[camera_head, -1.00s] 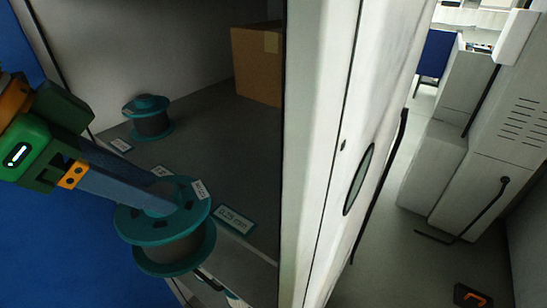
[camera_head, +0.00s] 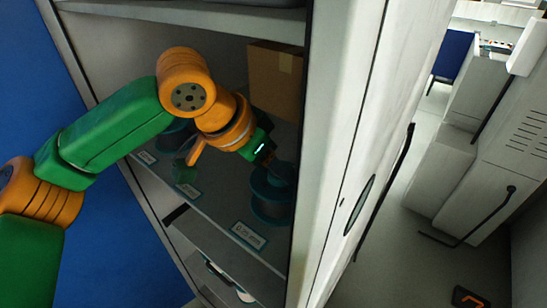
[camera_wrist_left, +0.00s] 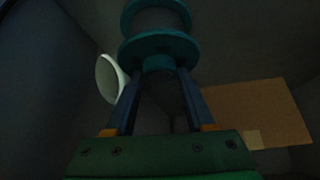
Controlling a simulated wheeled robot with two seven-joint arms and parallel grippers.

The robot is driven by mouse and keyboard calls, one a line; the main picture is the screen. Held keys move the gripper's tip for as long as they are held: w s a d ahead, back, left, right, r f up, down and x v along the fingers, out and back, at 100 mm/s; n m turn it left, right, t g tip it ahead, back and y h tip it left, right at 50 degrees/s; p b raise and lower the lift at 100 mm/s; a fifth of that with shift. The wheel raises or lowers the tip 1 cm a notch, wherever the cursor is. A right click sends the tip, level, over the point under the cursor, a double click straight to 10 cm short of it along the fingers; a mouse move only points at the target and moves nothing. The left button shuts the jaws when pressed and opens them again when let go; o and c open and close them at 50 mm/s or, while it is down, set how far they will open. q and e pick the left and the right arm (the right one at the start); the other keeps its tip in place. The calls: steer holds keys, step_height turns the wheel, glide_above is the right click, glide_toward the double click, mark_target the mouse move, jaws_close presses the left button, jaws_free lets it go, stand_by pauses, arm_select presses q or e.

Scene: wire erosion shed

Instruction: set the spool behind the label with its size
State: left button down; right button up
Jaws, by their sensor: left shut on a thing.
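A teal-flanged spool (camera_head: 271,198) with a dark winding is inside the cabinet, behind the right-hand label (camera_head: 249,235), which reads 0.25 mm. My left gripper (camera_head: 280,170) reaches in from above and behind the arm's wrist. In the left wrist view its two fingers are shut on the hub of the spool (camera_wrist_left: 160,46). The spool looks roughly upright; I cannot tell whether its base touches the shelf. The size mark on the spool is not readable now. My right gripper is not in view.
A second teal spool (camera_head: 172,141) is partly hidden by my arm, behind the left label (camera_head: 146,157). A middle label (camera_head: 187,190) sits on the shelf edge. A cardboard box (camera_head: 275,80) stands at the back. The cabinet's white side (camera_head: 338,130) is close right of the spool.

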arm_select(q)
steer(key=shift+s+f, duration=0.1)
steer(key=shift+s, duration=0.05)
steer(key=shift+c, duration=1.3)
jaws_free()
steer(key=shift+a, duration=0.1)
steer(key=b+v, duration=0.1)
steer(key=v, duration=1.1)
